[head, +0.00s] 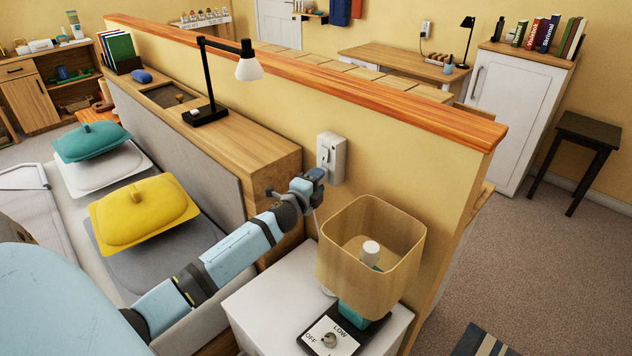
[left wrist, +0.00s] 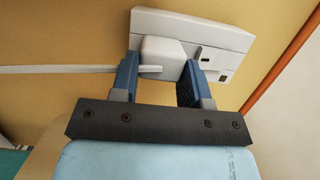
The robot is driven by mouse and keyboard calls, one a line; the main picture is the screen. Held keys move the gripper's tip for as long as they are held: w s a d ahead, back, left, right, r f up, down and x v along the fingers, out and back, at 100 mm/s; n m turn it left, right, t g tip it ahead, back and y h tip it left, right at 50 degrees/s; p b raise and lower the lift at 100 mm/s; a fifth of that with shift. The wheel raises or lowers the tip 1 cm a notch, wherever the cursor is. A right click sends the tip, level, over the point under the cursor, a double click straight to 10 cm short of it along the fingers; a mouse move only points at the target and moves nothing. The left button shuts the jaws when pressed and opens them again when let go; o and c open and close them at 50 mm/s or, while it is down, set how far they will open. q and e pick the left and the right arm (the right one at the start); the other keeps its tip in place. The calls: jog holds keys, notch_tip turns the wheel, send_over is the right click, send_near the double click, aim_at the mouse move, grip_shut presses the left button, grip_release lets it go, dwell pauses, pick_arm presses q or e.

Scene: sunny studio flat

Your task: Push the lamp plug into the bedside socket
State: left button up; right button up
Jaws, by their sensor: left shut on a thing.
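The white bedside socket (head: 332,157) is on the yellow half-wall, above the white bedside table. My left gripper (head: 316,177) is right at its lower left. In the left wrist view, the fingers of my left gripper (left wrist: 162,66) are shut on the sides of the white plug (left wrist: 163,48). The plug is over the left part of the socket plate (left wrist: 215,38), close against it; whether its pins are fully in is hidden. The plug's white cord (left wrist: 60,69) runs left. The lamp (head: 370,235), with a square tan shade and teal base, stands on the bedside table. My right gripper is not in view.
The white bedside table (head: 265,305) also holds a dial panel marked OFF and LOW (head: 328,338). The lamp shade is close right of my left gripper. A wooden headboard shelf (head: 250,150) with a black desk lamp (head: 207,115) is to the left.

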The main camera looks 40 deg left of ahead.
pick_arm(q)
jog(key=shift+w+r, duration=0.1)
jog(key=shift+r, duration=0.1)
jog(key=o, duration=1)
jog(key=shift+w+f, duration=0.15)
jog(key=o, duration=0.5)
jog(key=shift+s, duration=0.2)
jog(key=shift+s+d+p, duration=0.2)
jog(key=shift+s, duration=0.95)
jog(key=shift+s+d+p, duration=0.15)
jog(key=shift+s+d, duration=0.05)
jog(key=shift+s, duration=0.9)
jog(key=shift+s+d+p, duration=0.2)
jog(key=shift+s, duration=0.95)
